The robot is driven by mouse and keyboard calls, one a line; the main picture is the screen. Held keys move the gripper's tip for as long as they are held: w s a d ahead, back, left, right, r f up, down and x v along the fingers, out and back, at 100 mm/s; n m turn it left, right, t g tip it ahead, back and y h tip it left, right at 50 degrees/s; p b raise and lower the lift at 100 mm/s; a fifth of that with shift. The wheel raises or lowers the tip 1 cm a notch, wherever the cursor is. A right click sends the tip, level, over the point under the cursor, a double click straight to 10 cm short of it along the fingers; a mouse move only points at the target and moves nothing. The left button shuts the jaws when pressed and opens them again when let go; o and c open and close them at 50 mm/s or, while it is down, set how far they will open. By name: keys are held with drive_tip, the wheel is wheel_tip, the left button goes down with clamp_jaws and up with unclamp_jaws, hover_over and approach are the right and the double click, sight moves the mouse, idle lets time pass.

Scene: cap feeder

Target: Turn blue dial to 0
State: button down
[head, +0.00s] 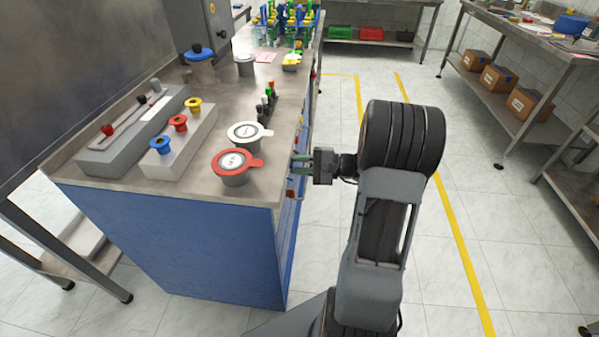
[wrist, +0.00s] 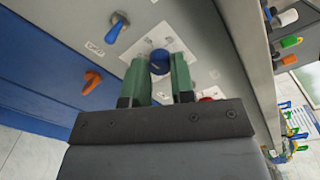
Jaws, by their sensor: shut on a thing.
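The blue dial (wrist: 160,62) is a round knob on a grey panel with a white label plate behind it in the wrist view. My gripper (wrist: 161,78) has its green fingers on either side of the dial and is shut on it. The dial's marks and pointer are too small or hidden to read. In the head view my gripper (head: 301,162) reaches the right side of the cabinet (head: 185,240), and the dial itself is hidden there.
On the same panel are a blue lever (wrist: 117,28), an orange knob (wrist: 93,81) and a red part (wrist: 207,99) partly behind a finger. The counter top holds red-lidded (head: 236,163) and white-lidded (head: 248,132) pots. Open floor lies to the right of my arm.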

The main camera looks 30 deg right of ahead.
drive_tip(key=n+b, duration=0.3)
drive_tip(key=b, duration=0.1)
drive_tip(key=n+b, duration=0.4)
drive_tip(key=b, duration=0.1)
drive_tip(key=shift+s+f+t, duration=0.1)
drive_tip(key=shift+f+t, duration=0.1)
drive_tip(key=shift+t, duration=0.1)
drive_tip(key=shift+r+n, duration=0.15)
drive_tip(key=shift+n, duration=0.15)
drive_tip(key=c, duration=1)
unclamp_jaws()
drive_tip(key=shift+o, duration=0.2)
drive_tip(key=p+v, duration=0.2)
drive_tip(key=v, duration=1.1)
drive_tip(key=shift+s+d+r, duration=0.2)
drive_tip(key=shift+s+d, duration=0.1)
